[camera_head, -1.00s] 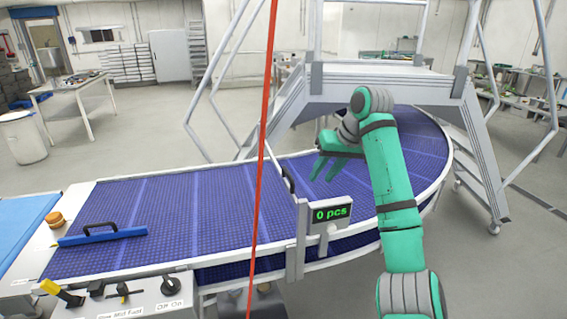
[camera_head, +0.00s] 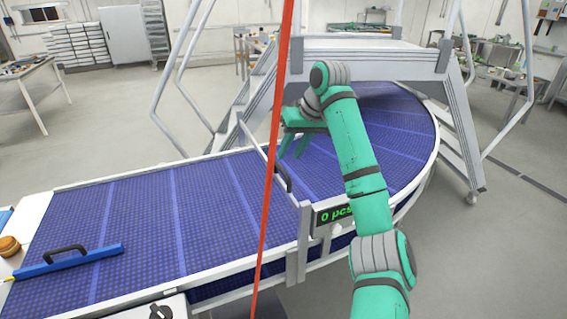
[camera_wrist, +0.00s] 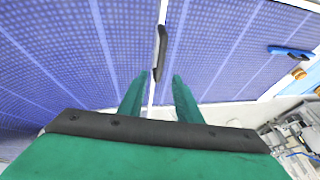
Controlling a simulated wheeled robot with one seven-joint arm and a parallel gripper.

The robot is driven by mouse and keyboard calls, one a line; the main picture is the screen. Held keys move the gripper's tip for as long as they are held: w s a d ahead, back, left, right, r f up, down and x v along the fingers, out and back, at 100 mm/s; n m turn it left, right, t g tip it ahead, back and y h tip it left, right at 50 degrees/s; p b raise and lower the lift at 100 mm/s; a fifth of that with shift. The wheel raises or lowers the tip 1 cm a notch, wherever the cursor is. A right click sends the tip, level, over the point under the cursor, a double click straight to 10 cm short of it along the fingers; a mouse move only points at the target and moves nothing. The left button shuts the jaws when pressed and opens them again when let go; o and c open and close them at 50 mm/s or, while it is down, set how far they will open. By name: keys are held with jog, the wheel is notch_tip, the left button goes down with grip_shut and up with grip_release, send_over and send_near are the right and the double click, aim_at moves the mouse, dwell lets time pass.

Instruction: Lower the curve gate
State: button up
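The curve gate (camera_head: 253,139) shows as a thin pale bar across the blue belt, where the straight part meets the curve. Its black handle (camera_head: 284,180) is on the bar; it also shows in the wrist view (camera_wrist: 161,50). I cannot tell how high the bar sits above the belt. My gripper (camera_head: 293,150) is over the belt by the bar, pointing down. In the wrist view its two green fingers (camera_wrist: 159,78) are apart, one on each side of the bar's line, with the handle just beyond the tips. No contact is visible.
A red upright line (camera_head: 275,130) crosses in front of the gate. A counter display (camera_head: 334,214) reading 0 pcs stands at the belt's near edge. A blue bar with a black handle (camera_head: 70,262) lies on the belt at left. Grey steps (camera_head: 365,58) bridge the curve behind.

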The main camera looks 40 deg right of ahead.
aim_at(282, 168)
jog(key=x, duration=0.6)
jog(key=shift+w+f, duration=0.15)
jog(key=shift+f, duration=0.05)
jog(key=shift+a, duration=0.1)
grip_shut()
